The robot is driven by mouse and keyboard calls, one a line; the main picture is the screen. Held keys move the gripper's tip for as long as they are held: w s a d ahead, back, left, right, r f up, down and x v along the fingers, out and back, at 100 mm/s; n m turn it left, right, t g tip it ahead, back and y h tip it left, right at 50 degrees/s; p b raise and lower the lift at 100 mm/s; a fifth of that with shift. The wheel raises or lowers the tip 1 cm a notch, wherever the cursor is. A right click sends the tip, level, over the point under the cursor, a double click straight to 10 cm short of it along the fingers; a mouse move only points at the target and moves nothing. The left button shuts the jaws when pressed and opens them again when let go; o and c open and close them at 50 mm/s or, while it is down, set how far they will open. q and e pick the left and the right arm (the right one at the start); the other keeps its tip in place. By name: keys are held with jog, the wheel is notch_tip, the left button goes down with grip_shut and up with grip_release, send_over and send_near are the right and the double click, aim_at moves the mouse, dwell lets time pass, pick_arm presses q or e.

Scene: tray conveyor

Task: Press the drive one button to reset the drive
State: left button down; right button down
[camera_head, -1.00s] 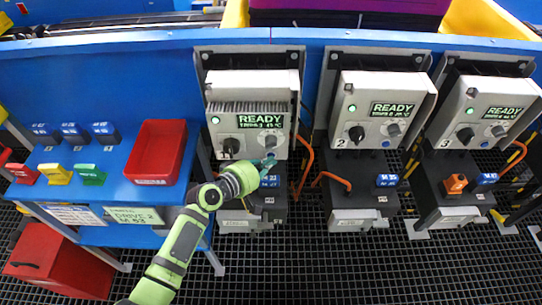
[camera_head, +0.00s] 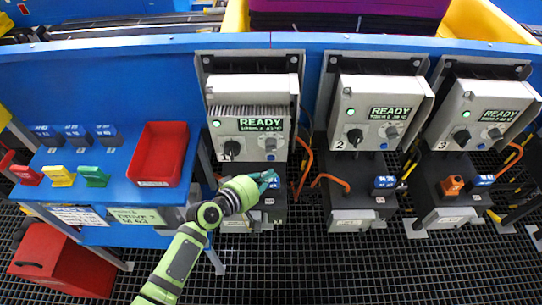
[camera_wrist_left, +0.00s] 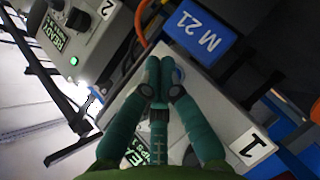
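Drive one (camera_head: 252,92) is the leftmost grey box in the head view, with a lit green lamp, a display (camera_head: 262,124) reading READY, and a black knob (camera_head: 232,149). My left gripper (camera_head: 271,176) is just below the button, in front of the black base and apart from the panel. In the left wrist view, the gripper's two fingers (camera_wrist_left: 160,68) are together with nothing visible between them. The "1" label (camera_wrist_left: 252,145) and part of drive one's display show there. My right gripper is out of view.
Drive two (camera_head: 376,100) and drive three (camera_head: 480,108) stand to the right, both showing READY. Orange cables (camera_head: 304,160) hang beside drive one. A blue M 21 block (camera_wrist_left: 208,37) is close to my fingers. A red tray (camera_head: 158,152) lies on the blue shelf at left.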

pick_arm(q)
jog(key=s, duration=0.2)
jog(key=shift+s+p, duration=0.35)
jog(key=shift+s, duration=0.05)
dwell(0.6)
